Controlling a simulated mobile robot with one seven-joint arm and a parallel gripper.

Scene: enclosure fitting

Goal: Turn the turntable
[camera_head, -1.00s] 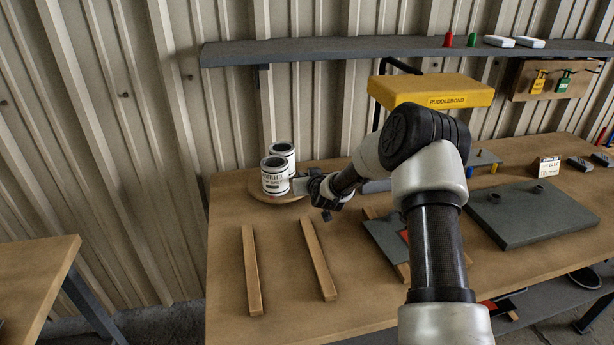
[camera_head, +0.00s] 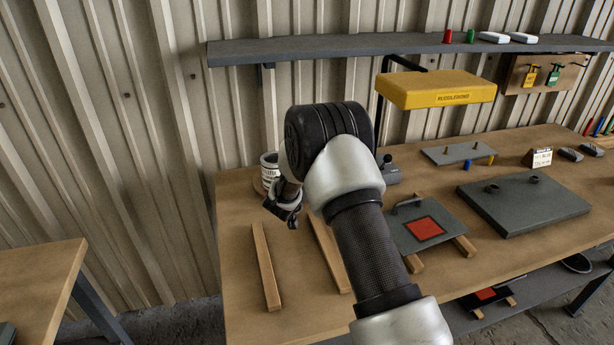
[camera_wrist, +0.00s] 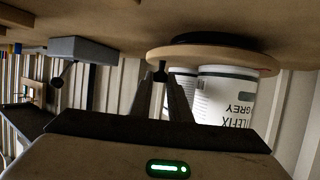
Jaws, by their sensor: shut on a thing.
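The turntable (camera_head: 259,187) is a round wooden disc at the back left corner of the bench, mostly hidden behind my arm in the head view. A white can (camera_head: 268,172) with a dark rim stands on it. In the wrist view, which is upside down, the disc's edge (camera_wrist: 215,58) shows with two white cans on it, the nearer can (camera_wrist: 226,95) lettered "GREY". My gripper (camera_head: 284,207) is at the disc's front right.
Two wooden strips (camera_head: 266,266) lie in front of the turntable. A grey plate with a red square (camera_head: 424,229) and a larger grey slab (camera_head: 524,205) lie to the right. A yellow box (camera_head: 436,90) overhangs the bench behind. A shelf (camera_head: 340,50) runs along the wall.

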